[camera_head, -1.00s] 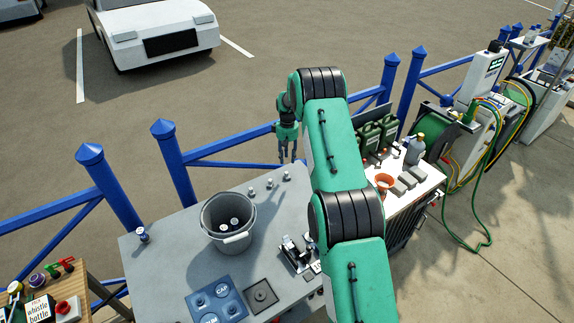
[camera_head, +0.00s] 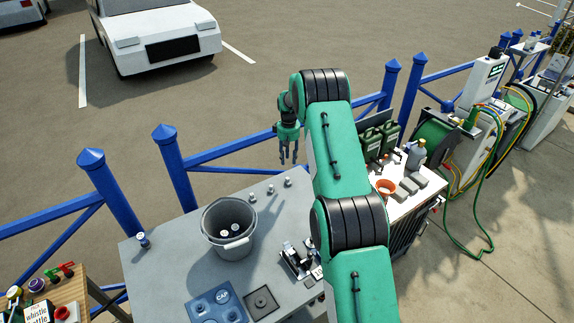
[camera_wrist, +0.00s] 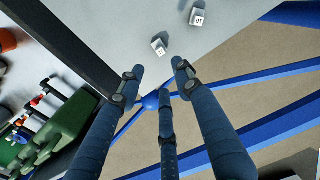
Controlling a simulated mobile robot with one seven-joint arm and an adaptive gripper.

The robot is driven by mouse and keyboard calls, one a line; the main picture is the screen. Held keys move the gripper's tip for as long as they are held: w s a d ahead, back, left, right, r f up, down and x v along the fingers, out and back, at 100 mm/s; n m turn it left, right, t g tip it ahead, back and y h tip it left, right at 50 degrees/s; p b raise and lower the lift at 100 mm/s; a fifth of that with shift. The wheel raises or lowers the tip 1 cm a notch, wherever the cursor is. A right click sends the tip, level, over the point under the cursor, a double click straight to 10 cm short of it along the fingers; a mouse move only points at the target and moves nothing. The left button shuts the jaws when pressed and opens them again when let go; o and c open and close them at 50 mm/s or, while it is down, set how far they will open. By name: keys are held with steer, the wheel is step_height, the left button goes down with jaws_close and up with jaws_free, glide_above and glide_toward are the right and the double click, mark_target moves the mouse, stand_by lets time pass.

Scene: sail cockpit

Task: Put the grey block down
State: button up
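My gripper (camera_head: 289,158) hangs above the far edge of the grey table (camera_head: 165,262), near the blue railing. In the wrist view its three dark fingers (camera_wrist: 160,80) are spread apart with nothing between them. No block shows in the grip. Grey blocks (camera_head: 409,186) lie on the white-topped bench (camera_head: 428,186) to the right, beside an orange funnel-like cup (camera_head: 385,187). My gripper is well left of them, with my arm between. I cannot tell which one is the task's grey block.
A grey bucket (camera_head: 229,229) stands on the grey table. Small numbered weights lie near its far edge, one marked 10 (camera_wrist: 197,17). Green cans (camera_head: 371,142) and a grey bottle (camera_head: 416,154) stand on the bench. Blue railing (camera_head: 234,154) runs behind both.

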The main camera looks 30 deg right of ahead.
steer(key=s+a+r, duration=0.2)
steer(key=a+r, duration=0.2)
steer(key=r, duration=0.3)
steer(key=s+a+r+t, duration=0.1)
steer(key=a+r, duration=0.2)
steer(key=r, duration=0.3)
steer(key=s+a+r, duration=0.2)
steer(key=a+r, duration=0.2)
steer(key=r, duration=0.3)
steer(key=s+a+r+t, duration=0.2)
steer(key=s+a+r, duration=0.9)
steer(key=s+r, duration=0.3)
steer(key=s+a+r+t, duration=0.1)
steer(key=s+a+r, duration=0.3)
steer(key=s, duration=0.3)
steer(key=s+a+r, duration=0.4)
steer(key=s+a, duration=0.1)
steer(key=s, duration=0.3)
steer(key=s+a+f, duration=0.1)
steer(key=s+a, duration=0.2)
steer(key=s, duration=0.7)
steer(key=s+a+f+t, duration=0.1)
steer(key=s+a+f, duration=0.1)
steer(key=s, duration=0.8)
steer(key=shift+a+f+m+t, duration=0.25)
steer(key=shift+a+m+t, duration=0.05)
steer(key=shift+a+m, duration=0.1)
steer(key=shift+w, duration=0.1)
step_height(320, 180, down, 10)
steer(key=b, duration=1)
